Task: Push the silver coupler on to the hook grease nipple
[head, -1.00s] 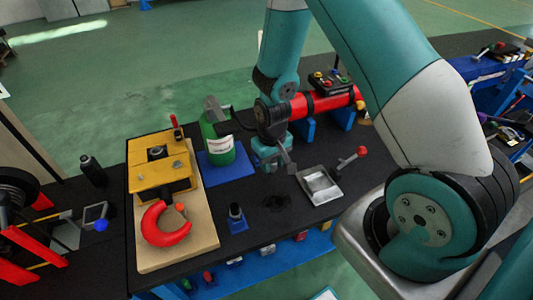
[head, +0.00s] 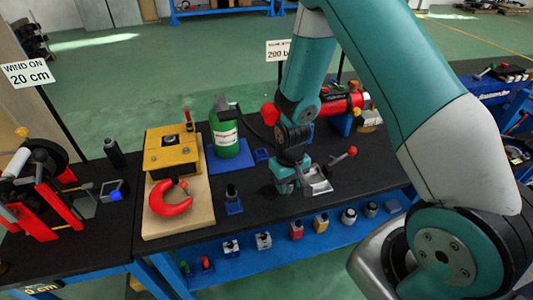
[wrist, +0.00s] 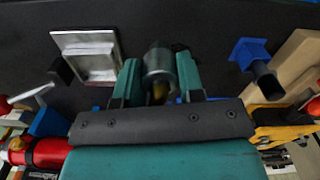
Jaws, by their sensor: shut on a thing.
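My gripper (head: 287,188) is low over the dark bench top, just left of the square metal tray. In the wrist view, its teal jaws (wrist: 158,78) are shut on a silver cylinder, apparently the coupler (wrist: 157,62), with something yellow showing below it. In the head view the coupler is hidden by the gripper. The red hook (head: 172,206) lies on a beige board (head: 203,215) at the left, in front of a yellow block (head: 168,158). My gripper is well to the right of the hook and apart from it. I cannot make out the grease nipple.
The metal tray (head: 316,183) is close beside my gripper. A small blue stand (head: 233,208) with a black post is between gripper and hook. A green bottle (head: 226,138) stands behind on a blue base. A red cylinder (head: 335,105) lies at the back right.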

